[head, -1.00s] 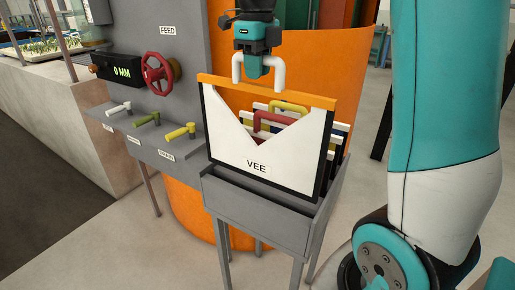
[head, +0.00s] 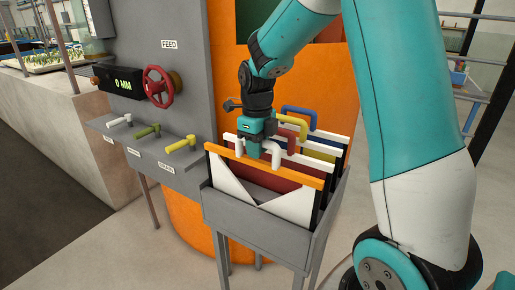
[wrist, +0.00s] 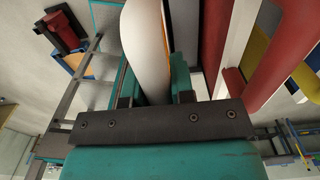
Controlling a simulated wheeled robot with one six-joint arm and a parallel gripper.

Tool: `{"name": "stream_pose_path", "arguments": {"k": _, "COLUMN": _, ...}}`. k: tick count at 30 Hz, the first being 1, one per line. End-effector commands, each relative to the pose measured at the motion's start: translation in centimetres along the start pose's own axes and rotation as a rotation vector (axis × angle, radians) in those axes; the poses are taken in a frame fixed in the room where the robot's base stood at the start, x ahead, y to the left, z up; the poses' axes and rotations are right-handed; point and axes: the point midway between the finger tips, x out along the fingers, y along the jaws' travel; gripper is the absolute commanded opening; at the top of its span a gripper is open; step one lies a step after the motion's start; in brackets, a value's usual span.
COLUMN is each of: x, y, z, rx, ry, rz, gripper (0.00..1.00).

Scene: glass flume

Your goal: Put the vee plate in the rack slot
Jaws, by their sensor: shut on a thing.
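The vee plate (head: 229,180) is white with an orange top bar, dark side edges and a white handle. It stands upright in the front of the grey rack (head: 255,226), its lower part and VEE label hidden behind the rack's front wall. My gripper (head: 255,151) is shut on its white handle. In the wrist view the white handle (wrist: 148,45) sits between the jaws. Whether the plate rests on the slot's bottom is hidden.
Several other plates with coloured handles, such as a blue one (head: 299,112), stand close behind in the rack. To the left, a grey panel has a red handwheel (head: 158,87), a 0 MM display (head: 119,73) and levers (head: 181,145). An orange curved wall stands behind.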

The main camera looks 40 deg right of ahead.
Motion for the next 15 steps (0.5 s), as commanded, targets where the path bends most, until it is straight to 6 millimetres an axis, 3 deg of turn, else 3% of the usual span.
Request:
{"name": "stream_pose_path", "arguments": {"k": 14, "x": 0.75, "y": -0.04, "z": 0.06, "rx": 0.000, "ry": -0.003, "rz": -0.002, "gripper": 0.00}}
{"name": "stream_pose_path", "arguments": {"k": 15, "x": 0.77, "y": -0.01, "z": 0.01, "rx": 0.000, "ry": -0.001, "rz": -0.001, "gripper": 0.32}}
